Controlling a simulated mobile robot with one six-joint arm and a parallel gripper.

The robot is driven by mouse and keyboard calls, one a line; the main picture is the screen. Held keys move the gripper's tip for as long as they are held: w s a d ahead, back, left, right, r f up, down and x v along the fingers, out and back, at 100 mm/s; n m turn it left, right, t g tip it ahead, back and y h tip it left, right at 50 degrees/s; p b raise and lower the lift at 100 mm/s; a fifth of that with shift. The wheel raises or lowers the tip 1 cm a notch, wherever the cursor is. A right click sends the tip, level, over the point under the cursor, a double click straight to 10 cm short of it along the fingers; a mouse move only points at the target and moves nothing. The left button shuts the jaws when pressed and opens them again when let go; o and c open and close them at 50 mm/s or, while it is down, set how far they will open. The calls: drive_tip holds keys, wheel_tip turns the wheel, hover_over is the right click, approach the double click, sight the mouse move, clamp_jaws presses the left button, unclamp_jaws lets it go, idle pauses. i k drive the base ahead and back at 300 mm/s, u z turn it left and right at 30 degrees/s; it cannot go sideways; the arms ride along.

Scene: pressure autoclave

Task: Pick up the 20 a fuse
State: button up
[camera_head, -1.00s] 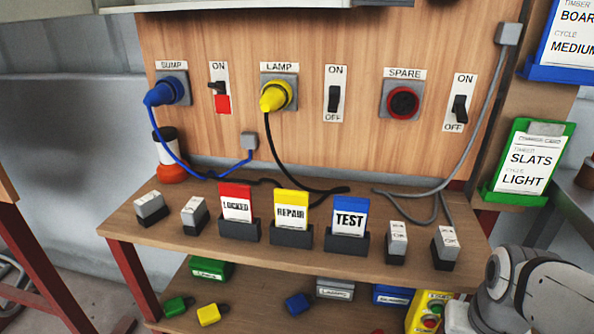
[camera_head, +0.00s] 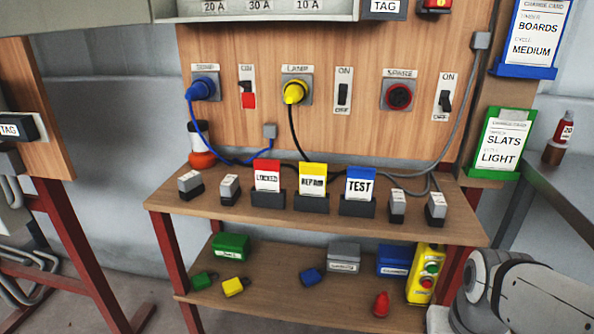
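A red, bottle-shaped piece with a pale label starting "20" (camera_head: 565,130) stands upright in a brown base on the grey bench at the right. The rest of its label is too small to read. A "20 A" label (camera_head: 214,7) shows on the grey box at the top, cut by the upper edge. Small grey blocks in dark holders stand on the wooden shelf, two at the left (camera_head: 190,182) and two at the right (camera_head: 436,206); their print is unreadable. My white arm shows at the lower right, but its gripper is out of frame.
LOCKED, REPAIR and TEST cards (camera_head: 313,187) stand on the upper wooden shelf (camera_head: 270,222). Cables hang above it from the panel. Padlocks, boxes and a yellow button box (camera_head: 425,273) occupy the lower shelf. The grey bench (camera_head: 560,190) is at the right.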

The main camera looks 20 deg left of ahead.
sight(229, 188)
drive_tip(key=u, duration=1.45)
drive_tip(key=i, duration=0.35)
drive_tip(key=z, duration=0.1)
